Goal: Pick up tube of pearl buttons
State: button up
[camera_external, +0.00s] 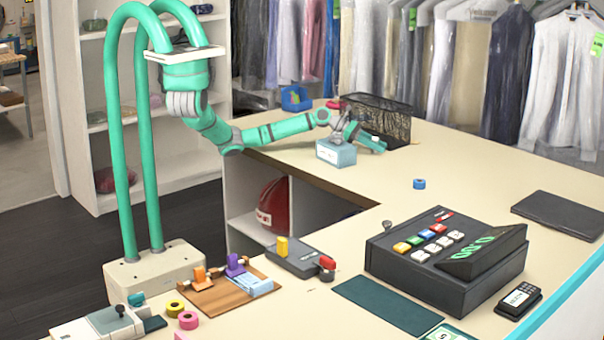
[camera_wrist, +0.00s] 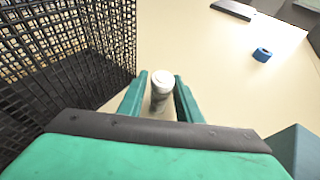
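The tube of pearl buttons, an upright white-capped cylinder (camera_wrist: 161,88), stands on the counter in the wrist view. My gripper (camera_wrist: 161,98) is around it, with one teal finger on each side. Narrow gaps show between the tube and the fingers, so the gripper looks open. The tube's lower part is hidden by my gripper body. In the external view my gripper (camera_external: 371,143) is low over the counter, in front of the black mesh basket. A small white spot there may be the tube's cap.
The black mesh basket (camera_external: 376,110) stands close by my gripper; it fills the left of the wrist view (camera_wrist: 60,45). A light blue box (camera_external: 336,153) is on the other side. A blue tape roll (camera_external: 419,184) lies farther off. The counter between is clear.

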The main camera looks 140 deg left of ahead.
jog(key=shift+x, duration=1.2)
grip_shut()
